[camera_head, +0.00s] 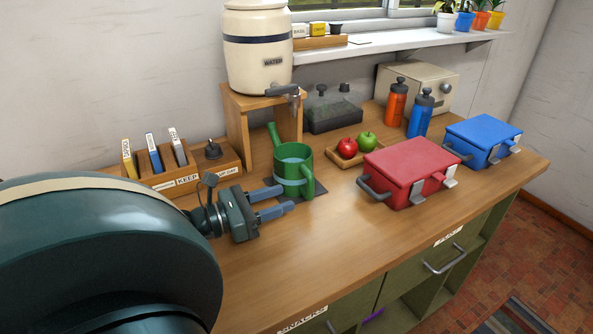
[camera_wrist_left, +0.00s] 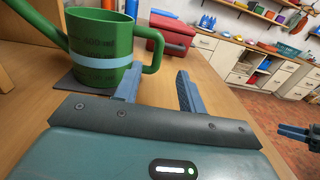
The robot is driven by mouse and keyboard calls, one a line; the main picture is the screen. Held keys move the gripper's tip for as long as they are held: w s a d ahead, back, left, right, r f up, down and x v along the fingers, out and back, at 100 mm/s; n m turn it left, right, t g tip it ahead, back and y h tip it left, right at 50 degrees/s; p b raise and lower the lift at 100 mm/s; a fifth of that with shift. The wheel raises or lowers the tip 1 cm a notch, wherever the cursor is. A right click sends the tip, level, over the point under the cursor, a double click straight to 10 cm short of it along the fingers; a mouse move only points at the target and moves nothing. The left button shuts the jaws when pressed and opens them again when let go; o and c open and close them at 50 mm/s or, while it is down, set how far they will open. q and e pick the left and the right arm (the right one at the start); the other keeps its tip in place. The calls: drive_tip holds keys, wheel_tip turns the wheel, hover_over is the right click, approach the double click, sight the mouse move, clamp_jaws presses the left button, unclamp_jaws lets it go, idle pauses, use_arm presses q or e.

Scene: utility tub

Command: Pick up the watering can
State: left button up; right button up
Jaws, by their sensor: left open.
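The green watering can (camera_head: 290,165) stands upright on a dark mat (camera_head: 322,191) in front of the wooden stand. It has a pale blue band, its spout points to the back left and its handle is at the right. In the left wrist view the can (camera_wrist_left: 98,45) fills the upper left, with its handle (camera_wrist_left: 158,45) ahead of the fingers. My left gripper (camera_head: 288,199) is open and empty, just in front of the can near the handle side. What seems to be part of my right gripper (camera_wrist_left: 296,132) shows at the right edge of the left wrist view.
A cream water dispenser (camera_head: 258,45) sits on the wooden stand (camera_head: 237,128) behind the can. A wooden tray (camera_head: 345,161) with two apples and a red box (camera_head: 410,168) lie to the right. A card holder (camera_head: 215,165) is at the left. The counter front is clear.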

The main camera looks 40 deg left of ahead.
sight(307, 191)
use_arm(q)
drive_tip(key=b+x, duration=0.1)
drive_tip(key=x, duration=0.4)
drive_tip(key=shift+f+b, duration=0.1)
drive_tip(key=shift+b, duration=0.2)
drive_tip(key=shift+b+x, duration=0.85)
drive_tip(key=shift+x, duration=0.45)
drive_tip(key=shift+b+x, duration=0.5)
drive_tip(key=shift+x, duration=0.85)
drive_tip(key=shift+w+a+f, duration=0.1)
drive_tip(key=shift+a+f, duration=0.05)
use_arm(e)
drive_tip(key=f, duration=0.2)
drive_tip(key=f+m, duration=0.1)
drive_tip(key=shift+w+a+f, duration=0.1)
drive_tip(key=shift+w+a, duration=0.1)
drive_tip(key=shift+a, duration=0.05)
use_arm(q)
drive_tip(key=shift+c, duration=0.3)
use_arm(e)
drive_tip(key=shift+t, duration=0.3)
use_arm(q)
clamp_jaws()
